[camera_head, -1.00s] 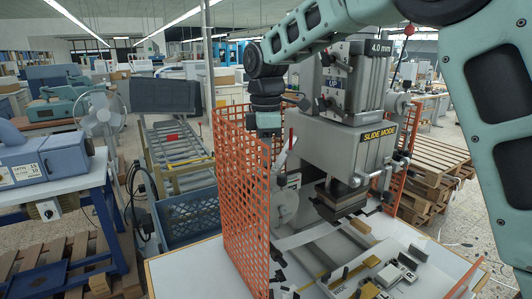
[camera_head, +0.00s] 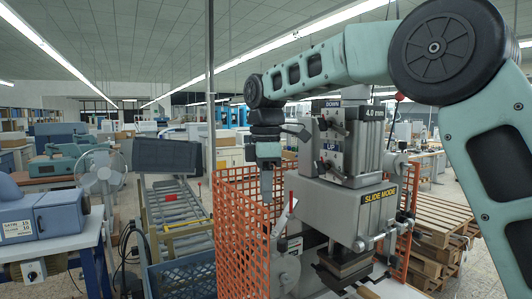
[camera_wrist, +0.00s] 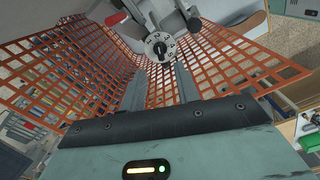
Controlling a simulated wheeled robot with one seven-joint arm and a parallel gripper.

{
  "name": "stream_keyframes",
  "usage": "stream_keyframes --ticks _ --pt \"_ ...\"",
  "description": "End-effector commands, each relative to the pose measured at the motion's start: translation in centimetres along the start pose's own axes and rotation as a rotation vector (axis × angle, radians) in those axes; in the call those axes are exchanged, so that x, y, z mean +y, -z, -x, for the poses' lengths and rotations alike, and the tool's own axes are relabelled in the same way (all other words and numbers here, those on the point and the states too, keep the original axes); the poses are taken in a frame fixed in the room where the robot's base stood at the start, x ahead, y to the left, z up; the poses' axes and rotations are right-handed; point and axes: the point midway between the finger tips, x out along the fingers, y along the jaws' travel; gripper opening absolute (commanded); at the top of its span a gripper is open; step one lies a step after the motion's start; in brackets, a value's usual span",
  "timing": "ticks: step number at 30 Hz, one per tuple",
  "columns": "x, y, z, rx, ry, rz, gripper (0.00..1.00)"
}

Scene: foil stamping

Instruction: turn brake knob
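The wrist view shows a round grey dial-like knob (camera_wrist: 160,46) with dark markings on its face, on the grey press. It is the likely brake knob. My gripper (camera_wrist: 160,70) is open, with its two fingers apart on either side below the knob in the picture. Nothing shows between the fingers, and I see no contact with the knob. In the head view my gripper (camera_head: 266,186) points down at the left side of the press (camera_head: 345,195), close to the orange mesh guard. The knob is not clearly visible there.
The orange mesh guard (camera_head: 228,225) stands left of the press and shows on both sides of my fingers in the wrist view (camera_wrist: 85,60). A red-tipped lever (camera_wrist: 120,20) is left of the knob. A roller conveyor (camera_head: 180,218) and blue crate (camera_head: 187,272) lie further left.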

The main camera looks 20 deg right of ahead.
Motion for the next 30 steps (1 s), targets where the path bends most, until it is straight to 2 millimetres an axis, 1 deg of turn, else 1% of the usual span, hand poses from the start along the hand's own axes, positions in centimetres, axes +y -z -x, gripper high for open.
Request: stream_keyframes --ticks 3,9,12,15,21,30 --pt "0.1 0.0 2.7 0.003 -0.005 -0.001 0.32" --pt "0.1 0.0 7.0 0.002 -0.003 0.000 0.32" --pt "0.1 0.0 8.5 0.001 -0.002 0.000 0.32" --pt "0.1 0.0 9.6 0.000 -0.001 0.000 0.32" --pt "0.0 0.0 10.5 -0.001 0.000 -0.001 0.32" --pt "0.0 0.0 10.5 -0.001 0.000 -0.001 0.32"
